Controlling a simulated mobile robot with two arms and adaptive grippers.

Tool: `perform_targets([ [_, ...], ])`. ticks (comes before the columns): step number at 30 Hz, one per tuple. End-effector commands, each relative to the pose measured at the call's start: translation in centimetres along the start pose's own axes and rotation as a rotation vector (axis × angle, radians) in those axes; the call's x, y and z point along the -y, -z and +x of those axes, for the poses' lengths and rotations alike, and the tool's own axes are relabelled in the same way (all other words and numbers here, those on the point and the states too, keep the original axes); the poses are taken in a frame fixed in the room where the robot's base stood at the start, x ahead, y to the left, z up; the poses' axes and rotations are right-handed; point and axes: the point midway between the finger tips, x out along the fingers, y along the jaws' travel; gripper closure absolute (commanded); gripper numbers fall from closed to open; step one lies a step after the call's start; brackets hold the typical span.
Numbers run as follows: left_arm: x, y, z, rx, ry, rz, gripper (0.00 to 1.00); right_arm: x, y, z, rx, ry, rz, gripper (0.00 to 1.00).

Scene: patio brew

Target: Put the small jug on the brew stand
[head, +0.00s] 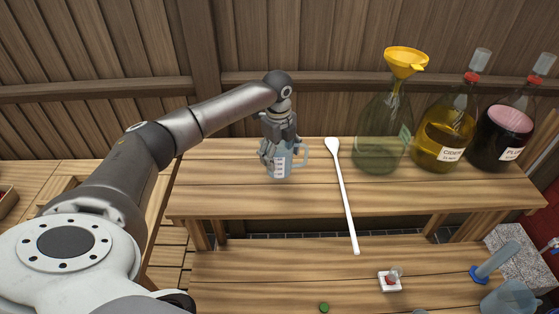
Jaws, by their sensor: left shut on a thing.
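My left gripper (278,142) is shut on the small jug (281,169), a clear bluish measuring jug with a scale and a handle on its right side. The gripper comes down from above and hides part of the jug's top. The jug appears upright at the left part of the raised wooden brew stand (240,196). I cannot tell whether its base touches the boards. My right gripper is not in view.
A long white spoon (343,195) lies right of the jug. A carboy (382,138) with a yellow funnel (405,62), a cider bottle (446,137) and a dark red bottle (500,130) stand farther right. The lower bench holds an airlock (391,280), a green cap (324,307) and a larger jug (509,298).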

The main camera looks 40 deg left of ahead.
Motion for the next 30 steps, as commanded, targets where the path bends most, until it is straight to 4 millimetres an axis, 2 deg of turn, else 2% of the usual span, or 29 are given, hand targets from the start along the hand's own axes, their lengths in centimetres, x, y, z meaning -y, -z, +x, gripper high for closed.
perform_targets([
  [3, 0.2, -0.6, 0.8, 0.001, -0.001, -0.003, 0.55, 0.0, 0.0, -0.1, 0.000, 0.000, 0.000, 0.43],
  [10, 0.0, -0.5, 3.4, 0.002, -0.001, -0.001, 0.55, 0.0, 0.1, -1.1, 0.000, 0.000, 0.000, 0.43],
  [20, 0.0, -0.5, 3.8, 0.001, 0.001, -0.001, 0.55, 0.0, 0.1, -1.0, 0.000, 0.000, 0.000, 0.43],
  [21, 0.0, -0.5, 3.9, 0.002, -0.001, -0.001, 0.23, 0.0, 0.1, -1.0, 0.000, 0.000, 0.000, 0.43],
  [26, 0.0, -0.5, 3.9, 0.002, 0.000, -0.001, 0.02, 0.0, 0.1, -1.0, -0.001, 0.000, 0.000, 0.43],
  [30, 0.0, -0.5, 3.9, 0.002, 0.000, -0.001, 0.00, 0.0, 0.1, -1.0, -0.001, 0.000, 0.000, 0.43],
])
